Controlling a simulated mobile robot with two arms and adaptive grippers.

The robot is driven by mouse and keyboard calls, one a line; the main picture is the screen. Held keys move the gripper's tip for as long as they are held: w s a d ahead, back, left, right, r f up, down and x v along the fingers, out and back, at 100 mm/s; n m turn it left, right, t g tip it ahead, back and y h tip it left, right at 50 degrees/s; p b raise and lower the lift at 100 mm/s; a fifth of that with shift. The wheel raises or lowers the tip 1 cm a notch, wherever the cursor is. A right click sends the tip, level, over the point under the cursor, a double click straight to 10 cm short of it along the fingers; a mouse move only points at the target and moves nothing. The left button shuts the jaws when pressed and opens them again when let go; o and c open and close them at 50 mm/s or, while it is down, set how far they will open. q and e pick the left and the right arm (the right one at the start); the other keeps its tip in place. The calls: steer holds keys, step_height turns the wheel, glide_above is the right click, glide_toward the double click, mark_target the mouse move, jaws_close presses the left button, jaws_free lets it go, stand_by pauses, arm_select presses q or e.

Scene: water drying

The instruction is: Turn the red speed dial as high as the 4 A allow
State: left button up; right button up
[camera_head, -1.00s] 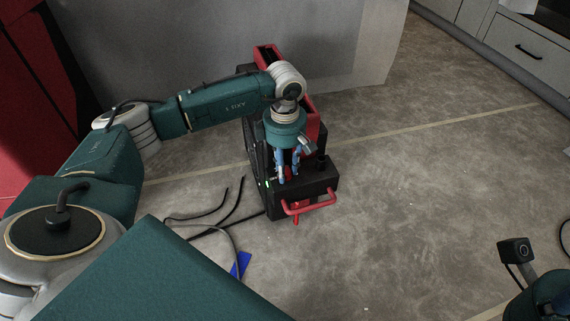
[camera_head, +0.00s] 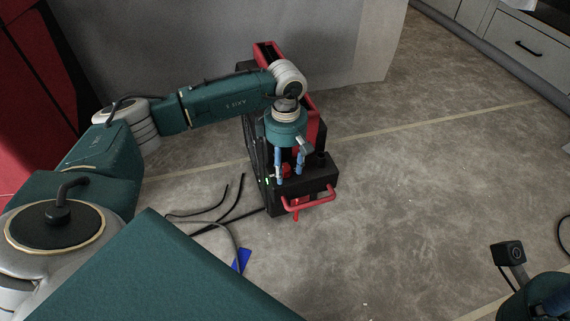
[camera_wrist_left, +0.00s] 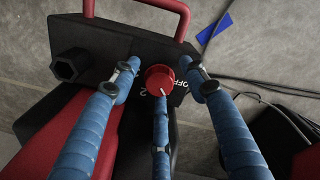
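The red speed dial (camera_wrist_left: 160,79) sits on the black panel of the red and black machine (camera_head: 322,181). It also shows between my fingers in the head view (camera_head: 286,170). A white mark on its lower edge in the wrist view lies between a "2" (camera_wrist_left: 141,92) and "OFF" (camera_wrist_left: 184,86) on the panel. My left gripper (camera_head: 288,171) is over the panel with its blue fingers spread around the dial; gaps show at the sides. The middle finger (camera_wrist_left: 160,140) covers part of the panel below the dial. No current reading is visible.
A red handle (camera_head: 309,203) sticks out at the machine's front. Dark cables (camera_head: 232,205) and a blue piece (camera_head: 242,259) lie on the floor. The floor right of the machine is clear.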

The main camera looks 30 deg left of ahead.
mark_target(285, 167)
arm_select(q)
steer(key=shift+w+a+r, duration=0.1)
steer(key=shift+w+a, duration=0.1)
steer(key=shift+a, duration=0.1)
steer(key=shift+r, duration=0.1)
steer(key=shift+r, duration=0.25)
step_height(285, 167, up, 6)
steer(key=shift+w+r, duration=0.1)
steer(key=shift+d+r, duration=0.1)
steer(key=shift+r, duration=0.45)
